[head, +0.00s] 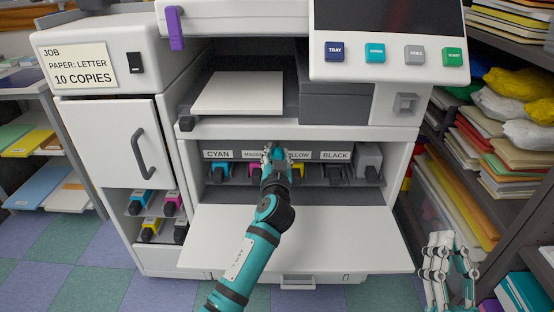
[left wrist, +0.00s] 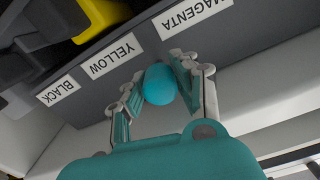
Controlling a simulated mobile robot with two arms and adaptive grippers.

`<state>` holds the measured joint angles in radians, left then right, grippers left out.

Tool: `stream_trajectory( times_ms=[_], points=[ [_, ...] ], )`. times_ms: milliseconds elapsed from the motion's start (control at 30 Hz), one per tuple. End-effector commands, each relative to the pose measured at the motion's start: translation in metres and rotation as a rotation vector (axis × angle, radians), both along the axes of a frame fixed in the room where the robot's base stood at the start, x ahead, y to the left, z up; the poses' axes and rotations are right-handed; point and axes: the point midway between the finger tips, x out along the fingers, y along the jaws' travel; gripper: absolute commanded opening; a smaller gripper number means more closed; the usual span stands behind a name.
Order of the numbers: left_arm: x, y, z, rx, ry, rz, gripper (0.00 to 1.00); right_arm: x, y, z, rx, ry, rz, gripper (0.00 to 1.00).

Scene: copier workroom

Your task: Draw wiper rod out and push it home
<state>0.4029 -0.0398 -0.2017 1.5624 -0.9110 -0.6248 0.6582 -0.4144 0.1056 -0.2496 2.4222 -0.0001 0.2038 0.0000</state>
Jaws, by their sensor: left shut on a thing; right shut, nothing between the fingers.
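My left gripper (head: 273,152) is at the label strip of the copier's open toner bay, between the MAGENTA and YELLOW labels. It is shut on a round blue knob (left wrist: 159,84), which looks like the end of the wiper rod. The rod's shaft is hidden behind the knob, so I cannot tell how far out it is. In the head view the gripper mostly covers the knob. My right gripper (head: 449,255) is shut and empty at the lower right, apart from the copier.
The copier's front flap (head: 330,235) is folded down below the bay. A cabinet door (head: 115,142) is at the left. Shelves with paper (head: 480,150) stand close on the right.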

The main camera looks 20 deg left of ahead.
Motion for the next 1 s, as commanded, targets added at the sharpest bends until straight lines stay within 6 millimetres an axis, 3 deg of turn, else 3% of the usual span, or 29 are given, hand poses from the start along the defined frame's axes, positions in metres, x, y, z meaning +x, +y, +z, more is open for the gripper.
stream_trajectory(
  times_ms=[100,133,300,667,767,1000],
  points=[
    [0.0,0.0,0.0,0.0,0.002,0.001,0.0,0.0,0.0,0.0,0.0,0.001,0.0,0.0],
    [0.0,0.0,0.0,0.0,0.002,0.001,0.29,0.0,0.0,0.0,0.0,0.001,0.0,0.0],
    [0.0,0.0,0.0,0.0,0.001,0.001,0.52,0.0,0.0,0.0,-0.001,0.002,0.0,0.0],
    [-0.005,-0.002,-0.001,-0.001,0.001,-0.001,0.53,0.0,0.0,0.0,-0.001,0.004,0.0,0.0],
    [-0.018,-0.006,-0.001,-0.003,0.0,-0.002,0.53,0.0,0.0,0.0,-0.001,0.004,0.0,0.0],
    [-0.067,-0.019,-0.002,-0.006,0.002,0.0,0.53,0.0,0.0,0.0,-0.001,0.004,0.0,0.0]
  ],
)
